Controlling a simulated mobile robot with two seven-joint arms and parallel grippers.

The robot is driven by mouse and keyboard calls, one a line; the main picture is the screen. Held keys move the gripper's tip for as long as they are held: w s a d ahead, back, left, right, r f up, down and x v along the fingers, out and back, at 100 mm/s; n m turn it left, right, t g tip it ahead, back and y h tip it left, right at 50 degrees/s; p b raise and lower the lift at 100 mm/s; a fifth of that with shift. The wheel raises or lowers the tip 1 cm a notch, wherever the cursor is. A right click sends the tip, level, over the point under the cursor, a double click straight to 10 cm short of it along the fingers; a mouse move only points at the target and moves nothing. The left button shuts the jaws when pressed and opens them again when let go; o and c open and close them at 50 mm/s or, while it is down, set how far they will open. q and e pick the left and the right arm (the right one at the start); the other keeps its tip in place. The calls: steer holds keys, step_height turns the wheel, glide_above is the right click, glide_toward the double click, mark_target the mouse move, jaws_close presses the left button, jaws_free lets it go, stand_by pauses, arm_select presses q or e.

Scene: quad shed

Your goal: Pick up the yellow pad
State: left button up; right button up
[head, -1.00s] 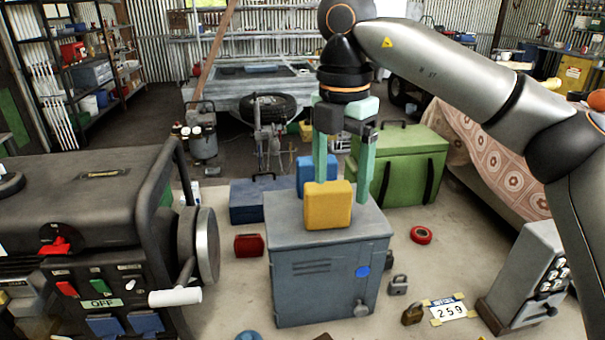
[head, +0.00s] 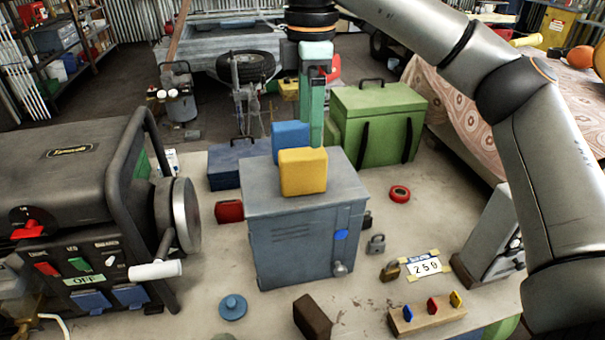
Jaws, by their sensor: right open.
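The yellow pad (head: 303,172) stands upright on top of the grey metal cabinet (head: 262,191), near the middle of its top. A blue pad (head: 290,138) stands just behind it and is partly hidden by it. My right gripper (head: 312,135) hangs pointing down, behind and above the yellow pad. It is open, with its green fingers seen nearly edge-on, one covering much of the other. The fingertips are partly hidden behind the yellow pad, and I see no grip on it. My left gripper is not in view.
A black generator (head: 75,190) stands at the left. A green chest (head: 375,130) is behind right of the cabinet, and a blue toolbox (head: 225,166) behind left. Padlocks (head: 376,244), a red tape roll (head: 400,194) and a peg block (head: 428,313) lie at the right.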

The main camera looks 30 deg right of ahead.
mark_target(303, 153)
steer(key=f, duration=0.2)
steer(key=a+f, duration=0.1)
steer(key=f, duration=0.1)
steer(key=shift+w, duration=0.2)
steer(key=shift+f, duration=0.55)
jaws_close()
